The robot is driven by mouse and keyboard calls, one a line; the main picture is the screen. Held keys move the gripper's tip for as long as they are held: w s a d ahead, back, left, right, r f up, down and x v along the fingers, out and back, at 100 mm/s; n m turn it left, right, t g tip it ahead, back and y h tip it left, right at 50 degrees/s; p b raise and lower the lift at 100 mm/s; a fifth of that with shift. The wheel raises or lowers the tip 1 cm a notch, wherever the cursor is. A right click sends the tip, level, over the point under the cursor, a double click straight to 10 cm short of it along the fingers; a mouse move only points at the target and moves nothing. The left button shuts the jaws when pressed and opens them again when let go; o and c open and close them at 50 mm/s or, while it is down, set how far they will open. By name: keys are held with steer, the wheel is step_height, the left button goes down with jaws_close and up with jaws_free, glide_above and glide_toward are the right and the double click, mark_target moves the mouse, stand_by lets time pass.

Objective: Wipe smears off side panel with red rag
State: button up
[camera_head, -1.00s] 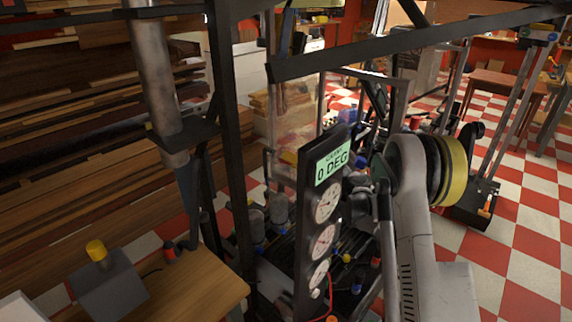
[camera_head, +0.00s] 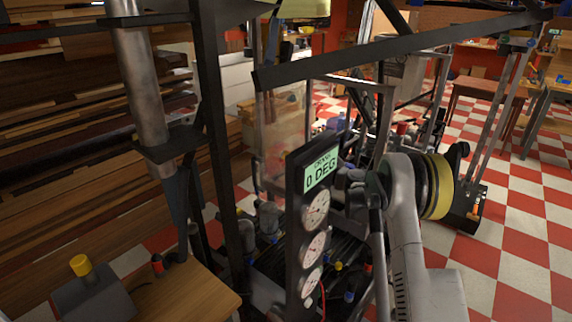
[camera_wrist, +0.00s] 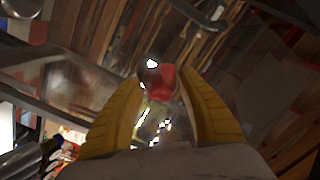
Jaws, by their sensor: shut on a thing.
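The side panel (camera_head: 283,122) is a clear, see-through sheet in the dark frame, just left of the gauge post in the head view. Faint brownish smears appear on it. In the wrist view my gripper (camera_wrist: 163,72) has two yellow fingers, shut on a small red thing, which looks like the red rag (camera_wrist: 161,82), between the fingertips. Bright glints show around and below it. Whether the rag touches the panel I cannot tell.
A gauge post (camera_head: 316,222) with a "0 DEG" display stands close to my arm. Dark frame bars (camera_head: 400,45) cross above the panel. A wooden bench (camera_head: 185,292) with a yellow-knobbed box (camera_head: 90,292) is at lower left. Checkered floor (camera_head: 510,235) is clear at right.

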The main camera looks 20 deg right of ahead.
mark_target(266, 169)
steer(key=shift+w+d, duration=0.3)
steer(key=shift+d, duration=0.2)
steer(key=shift+s+a, duration=1.1)
steer(key=shift+a, duration=0.3)
steer(key=shift+s+a, duration=1.05)
steer(key=shift+a, duration=0.35)
steer(key=shift+s+a, duration=1.1)
steer(key=shift+a, duration=0.3)
steer(key=shift+v, duration=3)
steer(key=shift+d, duration=0.1)
steer(key=v, duration=0.3)
